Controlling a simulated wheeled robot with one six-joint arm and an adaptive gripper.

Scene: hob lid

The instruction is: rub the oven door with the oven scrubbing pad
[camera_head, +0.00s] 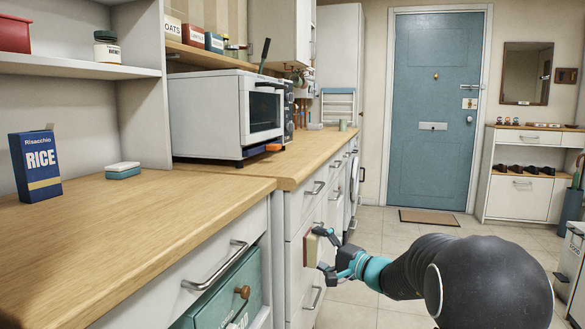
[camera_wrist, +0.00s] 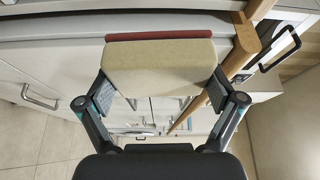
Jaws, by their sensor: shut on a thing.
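The white oven (camera_head: 212,112) stands on the wooden counter, and its oven door (camera_head: 265,110), with a dark glass pane and a handle, faces right. My gripper (camera_head: 325,250) is low in front of the white drawer fronts, below the counter top and lower and nearer than the oven door. It is shut on the oven scrubbing pad (camera_head: 311,247), a cream block with a red layer. The wrist view shows the pad (camera_wrist: 160,68) between both fingers, its red layer facing away from me. I cannot tell whether the pad touches the drawers. The oven door cannot be made out in the wrist view.
The counter edge (camera_head: 290,178) and drawer handles (camera_head: 314,188) jut out beside my gripper. A blue-and-white sponge (camera_head: 123,170) and a rice box (camera_head: 36,166) stand on the nearer counter. An orange item (camera_head: 273,148) lies by the oven's base.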

